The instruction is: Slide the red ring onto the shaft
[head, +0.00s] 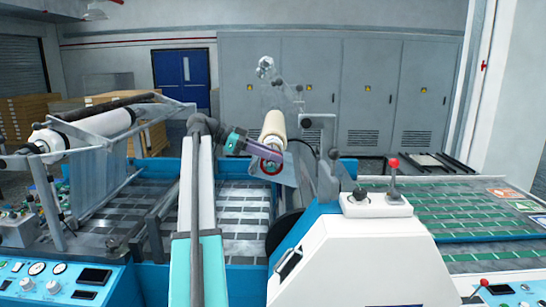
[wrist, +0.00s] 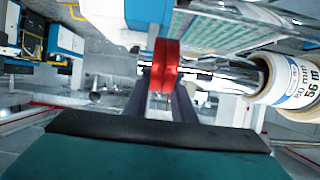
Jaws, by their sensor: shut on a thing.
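My gripper (wrist: 162,85) is shut on the red ring (wrist: 165,62), which stands nearly edge-on between the dark fingers in the wrist view. The shiny metal shaft (wrist: 225,68) sticks out of the core of a labelled roll (wrist: 292,82), to the right of the ring. The shaft's near end is close to the ring's right side; I cannot tell whether the two touch. In the head view, the red ring (head: 271,166) shows at my gripper (head: 270,160), just below the near end of the cream roll (head: 273,130). The shaft is not clear there.
A grey bracket plate (head: 298,168) stands right beside the ring. A white roll (head: 90,130) on a frame is at the left.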

